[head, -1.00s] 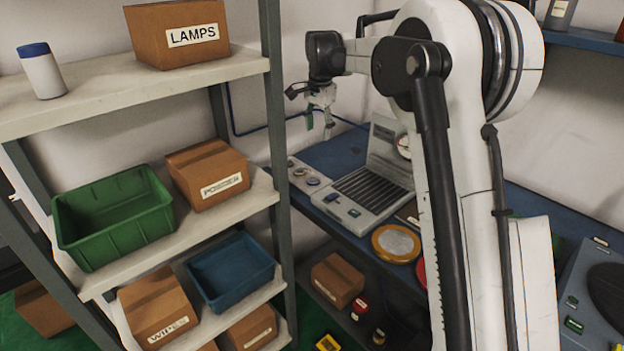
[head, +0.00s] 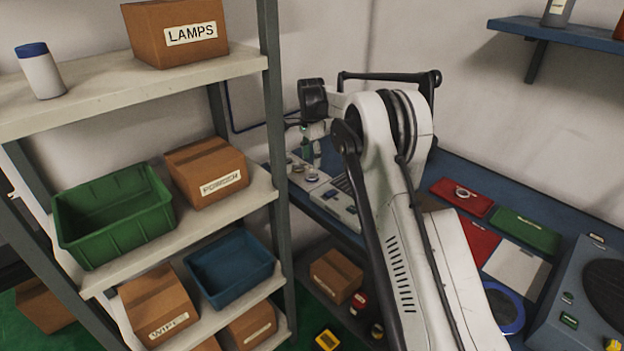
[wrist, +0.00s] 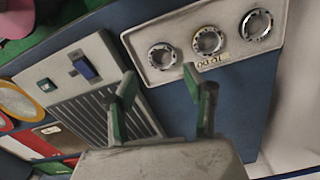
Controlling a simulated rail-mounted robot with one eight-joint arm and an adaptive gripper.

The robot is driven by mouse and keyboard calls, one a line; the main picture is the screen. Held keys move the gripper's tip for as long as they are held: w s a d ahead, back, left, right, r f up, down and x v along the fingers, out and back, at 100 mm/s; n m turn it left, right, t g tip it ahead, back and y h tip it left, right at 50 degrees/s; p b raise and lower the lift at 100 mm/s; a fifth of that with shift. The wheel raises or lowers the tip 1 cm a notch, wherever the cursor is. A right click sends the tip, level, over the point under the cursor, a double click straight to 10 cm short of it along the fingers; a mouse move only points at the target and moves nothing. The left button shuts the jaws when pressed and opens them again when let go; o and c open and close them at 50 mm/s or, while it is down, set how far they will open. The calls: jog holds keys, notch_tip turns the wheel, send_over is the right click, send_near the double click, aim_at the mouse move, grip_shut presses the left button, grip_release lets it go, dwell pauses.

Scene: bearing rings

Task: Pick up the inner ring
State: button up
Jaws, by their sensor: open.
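Three metal rings sit in a row on a light plate (wrist: 180,78) with a yellow label: one (wrist: 162,56) nearest the grey machine, one (wrist: 208,40) in the middle, one (wrist: 256,24) at the far end. I cannot tell which is the inner ring. My gripper (wrist: 160,80), with green finger pads, is open and empty, its fingers pointing toward the plate edge and the nearest ring. In the head view my gripper (head: 311,145) hangs over the left end of the bench, near the plate; the rings there are small and partly hidden by my arm.
A grey ribbed machine (wrist: 85,85) with a blue switch stands beside the plate. A shelf (head: 245,68) with boxes and bins stands close at left.

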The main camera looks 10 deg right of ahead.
aim_at(312, 174)
jog(key=shift+w+d+f, duration=0.1)
jog(key=shift+w+f, duration=0.05)
jog(key=shift+f, duration=1.75)
jog(key=shift+w+d+f, duration=0.1)
jog(key=shift+f, duration=1.75)
jog(key=shift+c, duration=0.4)
jog(key=c, duration=0.9)
